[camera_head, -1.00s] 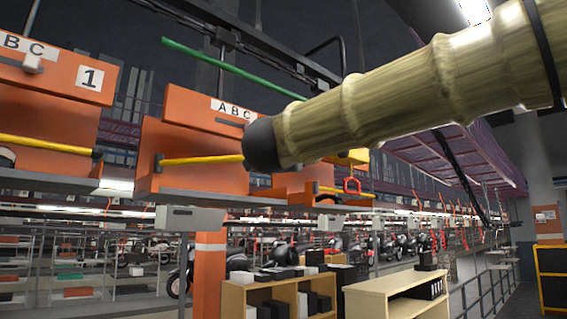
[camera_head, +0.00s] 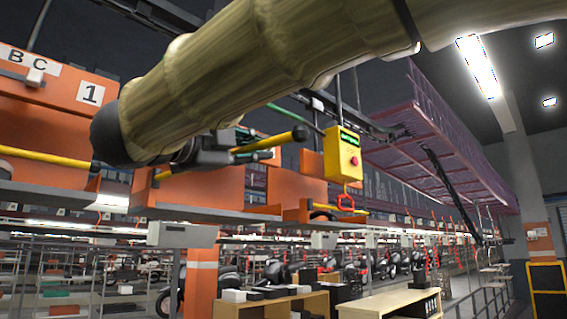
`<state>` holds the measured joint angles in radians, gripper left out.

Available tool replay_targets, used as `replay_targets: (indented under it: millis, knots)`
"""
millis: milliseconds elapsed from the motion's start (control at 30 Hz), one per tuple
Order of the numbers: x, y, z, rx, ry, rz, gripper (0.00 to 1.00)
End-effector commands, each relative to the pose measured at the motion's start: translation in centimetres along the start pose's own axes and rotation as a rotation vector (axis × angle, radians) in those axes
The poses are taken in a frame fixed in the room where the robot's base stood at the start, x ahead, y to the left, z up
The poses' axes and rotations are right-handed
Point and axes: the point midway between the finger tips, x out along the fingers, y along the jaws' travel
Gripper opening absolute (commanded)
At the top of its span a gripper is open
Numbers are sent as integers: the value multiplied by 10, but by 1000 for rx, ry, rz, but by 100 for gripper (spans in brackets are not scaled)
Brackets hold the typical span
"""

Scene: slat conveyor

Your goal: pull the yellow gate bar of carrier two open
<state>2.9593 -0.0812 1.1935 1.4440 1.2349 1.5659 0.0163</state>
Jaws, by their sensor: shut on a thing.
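The yellow gate bar (camera_head: 268,143) of carrier two angles out from the carrier's front, its black end tip up and to the right. Its left end shows at the carrier's left side. Carrier two (camera_head: 205,190) is an orange box, its upper part and label hidden behind my arm. My gripper (camera_head: 228,152), dark and partly hidden by my arm, is shut on the bar around its middle. The exact finger contact is hard to see.
Carrier one (camera_head: 91,92), marked 1, hangs at the left with its yellow bar (camera_head: 45,157) across its front. A yellow control box (camera_head: 342,155) with a red button hangs to the right of the bar's tip. Shelves (camera_head: 395,300) stand below.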

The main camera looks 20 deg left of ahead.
Motion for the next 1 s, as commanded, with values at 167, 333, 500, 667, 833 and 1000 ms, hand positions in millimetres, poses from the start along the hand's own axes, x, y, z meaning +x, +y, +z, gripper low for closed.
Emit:
replay_targets:
  millis: [167,333,500,667,833,1000]
  knots:
    - [-2,0,0,0,3,0,0]
    - [-1,-1,0,0,3,0,0]
    - [-1,-1,0,0,3,0,35]
    - [-1,-1,0,0,3,0,37]
    - [-2,-1,0,0,3,0,37]
    - [-12,0,1,0,2,0,37]
